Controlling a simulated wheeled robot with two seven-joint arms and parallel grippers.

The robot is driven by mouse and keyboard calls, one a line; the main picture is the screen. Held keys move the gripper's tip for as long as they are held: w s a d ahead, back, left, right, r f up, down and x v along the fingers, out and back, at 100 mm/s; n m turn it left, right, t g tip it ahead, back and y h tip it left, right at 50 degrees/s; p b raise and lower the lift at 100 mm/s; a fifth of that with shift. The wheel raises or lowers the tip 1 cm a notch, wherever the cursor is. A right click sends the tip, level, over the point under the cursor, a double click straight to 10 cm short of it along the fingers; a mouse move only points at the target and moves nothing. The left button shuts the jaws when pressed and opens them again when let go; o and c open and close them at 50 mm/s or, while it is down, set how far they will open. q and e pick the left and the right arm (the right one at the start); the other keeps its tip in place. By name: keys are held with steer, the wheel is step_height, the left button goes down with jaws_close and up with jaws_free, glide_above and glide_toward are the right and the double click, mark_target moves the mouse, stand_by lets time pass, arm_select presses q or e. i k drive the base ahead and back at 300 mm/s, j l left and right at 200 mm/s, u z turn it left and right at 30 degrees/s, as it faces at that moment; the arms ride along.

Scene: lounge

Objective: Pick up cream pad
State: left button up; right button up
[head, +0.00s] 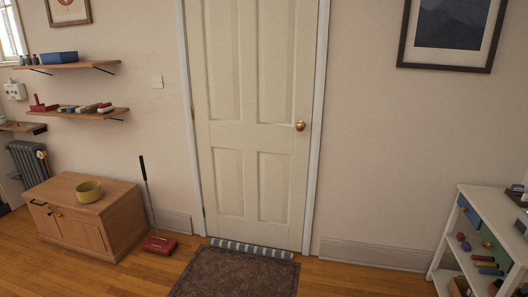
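I cannot make out a cream pad for certain. The lower wall shelf (60,115) at the left holds a row of small coloured items, and a small pale item (105,110) lies near its right end. It is too small to tell whether it is the pad. Neither of my grippers is in view.
A wooden cabinet (120,222) with a yellow bowl (88,191) stands at the left, beside a red sweeper (160,244). A closed cream door (255,140) is ahead, with a brown mat (235,275) before it. A white shelf unit (478,192) stands right.

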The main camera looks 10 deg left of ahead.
mark_target(80, 110)
steer(key=i+j+u, duration=0.1)
steer(key=i+u, duration=0.65)
steer(key=i+l+u, duration=0.1)
steer(key=i+u, duration=0.3)
steer(key=i+l+u, duration=0.35)
steer(key=i+j+u, duration=0.15)
steer(key=i, duration=0.25)
steer(key=i+j+u, duration=0.15)
steer(key=i, duration=0.25)
steer(key=i+j+u, duration=0.1)
steer(key=i+j, duration=0.15)
steer(key=i, duration=0.2)
steer(key=i+j+z, duration=0.3)
steer(key=i+j, duration=0.2)
steer(key=j, duration=0.15)
steer(key=i+j+z, duration=0.2)
steer(key=j, duration=0.2)
steer(key=i, duration=0.05)
